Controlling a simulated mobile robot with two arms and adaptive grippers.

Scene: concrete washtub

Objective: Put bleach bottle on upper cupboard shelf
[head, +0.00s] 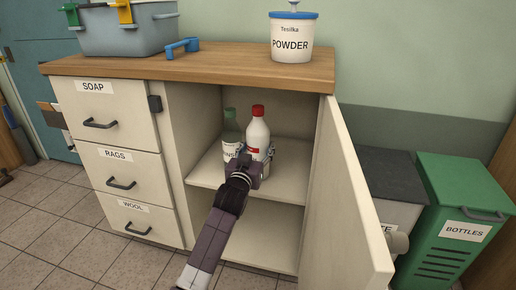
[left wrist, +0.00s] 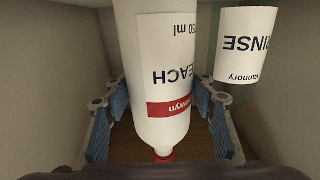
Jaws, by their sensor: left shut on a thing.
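The bleach bottle (head: 257,134), white with a red cap and red label band, is upright inside the open cupboard at its upper shelf (head: 207,172). My left gripper (head: 256,152) reaches in from the front and is shut on it. In the left wrist view the bleach bottle (left wrist: 163,60) appears upside down between the two blue-padded fingers (left wrist: 160,115). Its base is hidden by the gripper in the head view, so I cannot tell whether it touches the shelf. My right gripper is not in view.
A green-capped rinse bottle (head: 230,128) stands just left of the bleach bottle; its label (left wrist: 246,44) shows in the wrist view. The cupboard door (head: 352,205) is swung open at right. Drawers (head: 112,125) flank the left. Green (head: 464,190) and grey bins stand right.

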